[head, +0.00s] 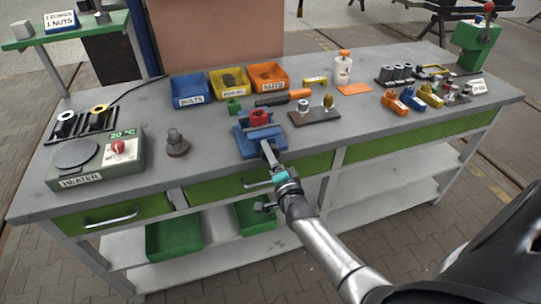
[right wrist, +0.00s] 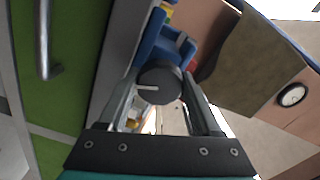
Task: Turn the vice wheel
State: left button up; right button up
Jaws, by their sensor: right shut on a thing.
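The blue vice (head: 247,137) stands at the front edge of the grey workbench, with a red part (head: 259,117) at its jaws. In the right wrist view the vice (right wrist: 150,40) shows behind its wheel. The vice wheel (right wrist: 160,84) is a dark round disc with a pale mark on its face. My right gripper (head: 269,153) reaches the front of the vice from below right. In the right wrist view its fingers (right wrist: 162,92) lie on both sides of the wheel, shut on it. In the head view the wheel is mostly hidden by the gripper. My left gripper is not in view.
Blue, yellow and orange bins (head: 268,77) stand behind the vice. A dark plate with small parts (head: 314,115) lies to its right, a dark metal part (head: 177,144) to its left. A heater (head: 90,160) stands at left. Drawer handles (head: 258,183) jut out below the edge.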

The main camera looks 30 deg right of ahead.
dwell(0.4)
jog(key=o, duration=1.4)
jog(key=shift+s, duration=0.1)
jog(key=p+v, duration=0.1)
jog(key=v, duration=1.4)
jog(key=shift+p, duration=0.3)
